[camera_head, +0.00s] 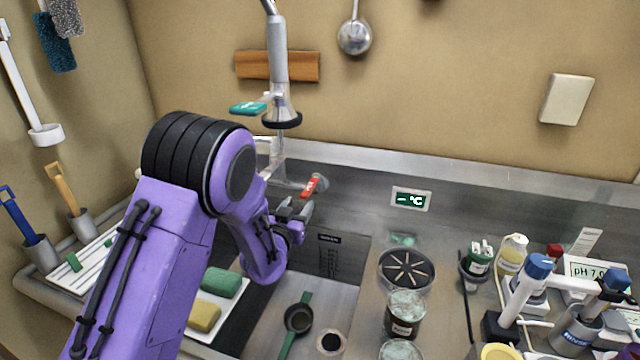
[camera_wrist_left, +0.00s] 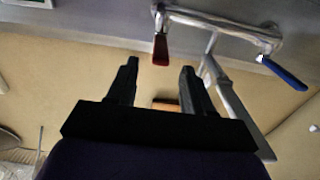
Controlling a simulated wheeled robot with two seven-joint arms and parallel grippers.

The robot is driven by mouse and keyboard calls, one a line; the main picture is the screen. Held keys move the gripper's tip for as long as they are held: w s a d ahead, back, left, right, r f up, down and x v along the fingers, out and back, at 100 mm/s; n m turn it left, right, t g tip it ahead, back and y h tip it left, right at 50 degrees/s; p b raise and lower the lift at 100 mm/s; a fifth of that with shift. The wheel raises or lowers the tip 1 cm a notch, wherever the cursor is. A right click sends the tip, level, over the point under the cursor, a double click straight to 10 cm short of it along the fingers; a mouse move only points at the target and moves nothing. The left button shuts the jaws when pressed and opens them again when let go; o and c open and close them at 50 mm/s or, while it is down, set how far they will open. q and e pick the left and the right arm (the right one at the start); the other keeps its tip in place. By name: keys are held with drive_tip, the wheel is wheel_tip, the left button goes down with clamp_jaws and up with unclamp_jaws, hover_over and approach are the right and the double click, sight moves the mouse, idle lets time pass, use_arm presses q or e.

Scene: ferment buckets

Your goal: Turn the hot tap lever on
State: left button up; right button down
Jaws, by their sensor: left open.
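The hot tap lever (camera_head: 314,186), red, sticks out from the right end of the metal tap body (camera_head: 285,187) at the back of the sink. It also shows in the left wrist view (camera_wrist_left: 161,49), with the blue lever (camera_wrist_left: 283,73) at the tap's other end. My left gripper (camera_head: 297,211) is open and empty, just in front of and below the red lever in the head view. In the left wrist view the red lever lies ahead of my left fingertips (camera_wrist_left: 159,72), between their lines, with no visible contact. The blue lever is hidden behind my arm in the head view.
A spray hose fixture (camera_head: 279,60) with a teal lever (camera_head: 248,108) rises above the tap. Jars, a strainer (camera_head: 406,270) and instruments crowd the right. A sink basin (camera_head: 345,285) lies in front.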

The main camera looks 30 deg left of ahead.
sight(315, 179)
use_arm(q)
drive_tip(key=p+x, duration=0.3)
drive_tip(key=x, duration=0.6)
drive_tip(key=shift+a+r, duration=0.1)
drive_tip(key=shift+r, duration=0.05)
drive_tip(key=shift+w+a, duration=0.1)
drive_tip(key=shift+w, duration=0.15)
drive_tip(key=shift+r, duration=0.1)
use_arm(e)
drive_tip(key=r, duration=0.3)
drive_tip(key=shift+s+r, duration=0.3)
drive_tip(key=shift+s, duration=0.1)
use_arm(q)
drive_tip(key=shift+s, duration=0.1)
clamp_jaws()
